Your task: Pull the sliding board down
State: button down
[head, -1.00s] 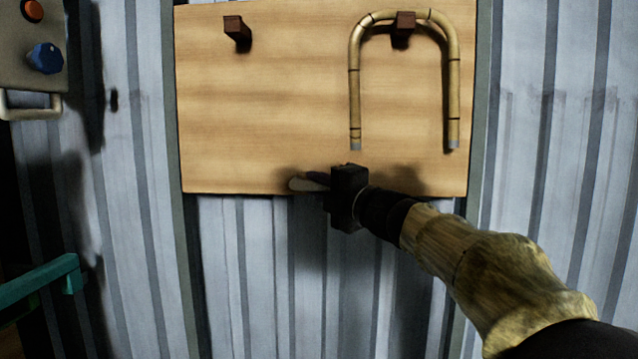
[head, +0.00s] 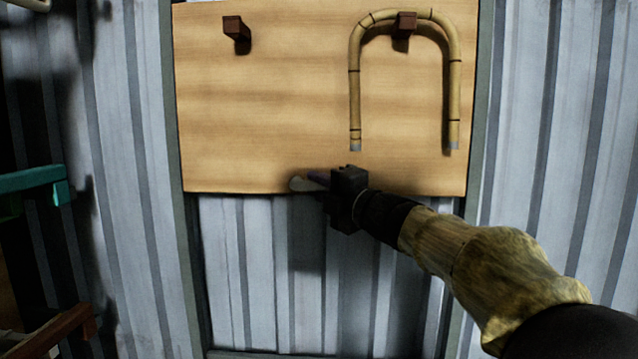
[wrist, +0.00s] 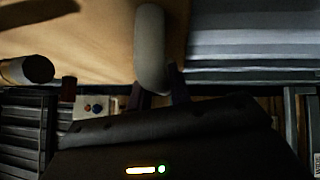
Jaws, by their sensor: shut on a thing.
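The sliding board (head: 270,120) is a light wooden panel between two grey vertical rails on a corrugated metal wall. A pale rounded handle (head: 299,184) sits at its bottom edge, left of the middle. My gripper (head: 318,182) reaches in from the lower right and is shut on this handle. In the wrist view the grey handle (wrist: 150,48) stands out from the board (wrist: 95,40), with the dark fingers (wrist: 157,90) at its lower end. The fingers' contact is partly hidden by the gripper body in the head view.
Two brown pegs stick out of the board; the left peg (head: 236,29) is bare. A bent U-shaped rattan cane (head: 355,90) hangs on the right peg (head: 404,25). A teal bar (head: 35,180) and a reddish-brown bar (head: 55,332) stand at the left. Bare wall lies below the board.

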notch_tip(320, 180, down, 14)
jog(key=b, duration=1)
jog(key=shift+b, duration=0.3)
jog(key=c, duration=1.3)
grip_release()
jog(key=v, duration=1.7)
jog(key=shift+s, duration=0.2)
jog(key=shift+w+d+f, duration=0.1)
jog(key=shift+d+f, duration=0.05)
